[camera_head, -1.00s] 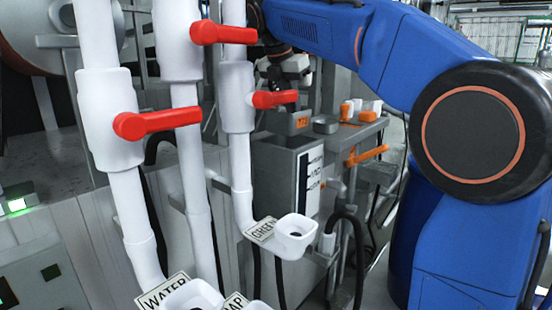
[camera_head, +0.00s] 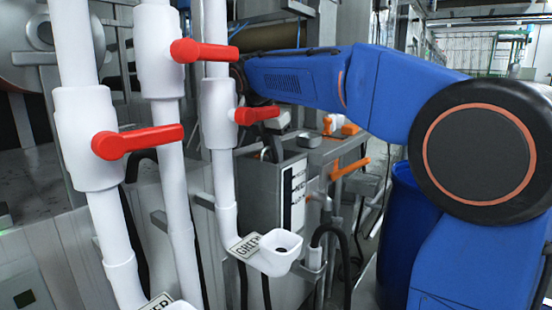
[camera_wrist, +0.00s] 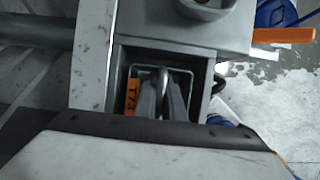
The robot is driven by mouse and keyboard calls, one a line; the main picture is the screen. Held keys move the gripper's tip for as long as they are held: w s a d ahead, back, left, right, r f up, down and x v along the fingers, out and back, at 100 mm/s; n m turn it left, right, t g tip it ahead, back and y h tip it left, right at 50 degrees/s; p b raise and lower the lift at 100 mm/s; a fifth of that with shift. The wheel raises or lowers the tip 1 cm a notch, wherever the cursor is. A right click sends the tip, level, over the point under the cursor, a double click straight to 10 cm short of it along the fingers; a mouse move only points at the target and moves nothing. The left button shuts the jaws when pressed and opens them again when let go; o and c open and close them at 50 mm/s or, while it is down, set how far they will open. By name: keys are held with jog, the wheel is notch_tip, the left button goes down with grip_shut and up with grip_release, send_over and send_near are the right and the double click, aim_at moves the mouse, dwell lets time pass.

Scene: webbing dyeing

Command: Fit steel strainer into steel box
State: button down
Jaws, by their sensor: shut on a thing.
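The steel box (camera_head: 262,187) is a tall grey open-topped tank with a marked level strip on its front. In the wrist view I look down into its dark mouth, past its rim (camera_wrist: 207,62). The steel strainer (camera_wrist: 148,67) shows there as a thin rectangular rim with an orange tag marked T73, within the outline of the mouth. My gripper (camera_wrist: 165,84) is shut on the strainer's upright bright handle. The strainer's lower part is hidden, so its depth in the box cannot be told.
White pipes with red valve handles (camera_head: 137,140) stand in front, left of the box. An orange handle (camera_head: 350,168) and a black hose (camera_head: 347,240) are to the box's right.

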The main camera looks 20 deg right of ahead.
jog(key=c, duration=1.9)
grip_release()
jog(key=shift+f, duration=0.1)
jog(key=shift+o, duration=0.2)
jog(key=shift+v, duration=3.85)
jog(key=shift+d, duration=0.1)
